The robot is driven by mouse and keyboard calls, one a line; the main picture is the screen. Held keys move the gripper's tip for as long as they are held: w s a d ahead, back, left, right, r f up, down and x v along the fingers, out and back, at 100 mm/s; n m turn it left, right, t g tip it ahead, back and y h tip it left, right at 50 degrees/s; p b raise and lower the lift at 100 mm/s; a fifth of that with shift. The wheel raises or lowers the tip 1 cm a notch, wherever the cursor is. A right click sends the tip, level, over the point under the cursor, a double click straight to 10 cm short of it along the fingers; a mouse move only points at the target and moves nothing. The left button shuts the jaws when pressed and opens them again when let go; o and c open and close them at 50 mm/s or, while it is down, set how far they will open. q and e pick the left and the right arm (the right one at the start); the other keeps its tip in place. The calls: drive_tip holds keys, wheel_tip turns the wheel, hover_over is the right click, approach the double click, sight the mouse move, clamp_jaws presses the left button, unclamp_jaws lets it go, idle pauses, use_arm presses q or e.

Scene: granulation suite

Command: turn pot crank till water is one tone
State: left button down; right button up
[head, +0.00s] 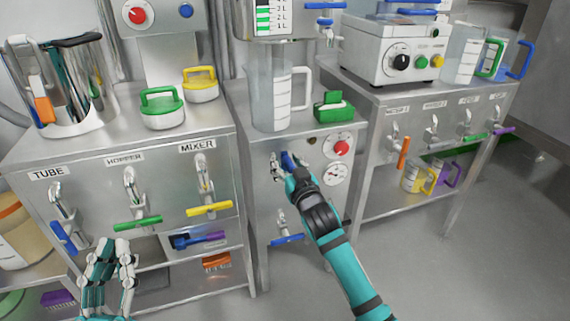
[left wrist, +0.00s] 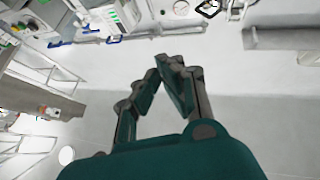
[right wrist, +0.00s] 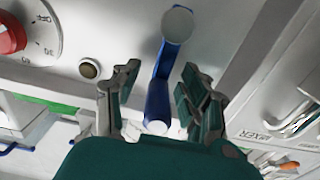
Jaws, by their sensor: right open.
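A blue crank handle (right wrist: 157,90) sticks out from the steel front of the middle cabinet. My right gripper (right wrist: 160,72) has its fingers apart, one on each side of the blue handle, with visible gaps. In the head view my right gripper (head: 290,170) is at the blue handle and hides part of it. I cannot tell which vessel is the pot, and I see no water tone. My left gripper (head: 112,248) is empty, low in front of the left cabinet. In the left wrist view its fingertips (left wrist: 160,68) come close together; I cannot tell if they meet.
A red knob (head: 341,148) and a dial (head: 337,174) sit right of the crank. Below is a blue-handled tap (head: 286,239). A clear jug (head: 265,100) and green block (head: 334,112) stand on the middle cabinet. The left cabinet has taps with blue, green (head: 138,223) and yellow handles.

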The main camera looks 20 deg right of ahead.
drive_tip(key=shift+w, duration=0.6)
drive_tip(key=shift+c, duration=0.2)
clamp_jaws()
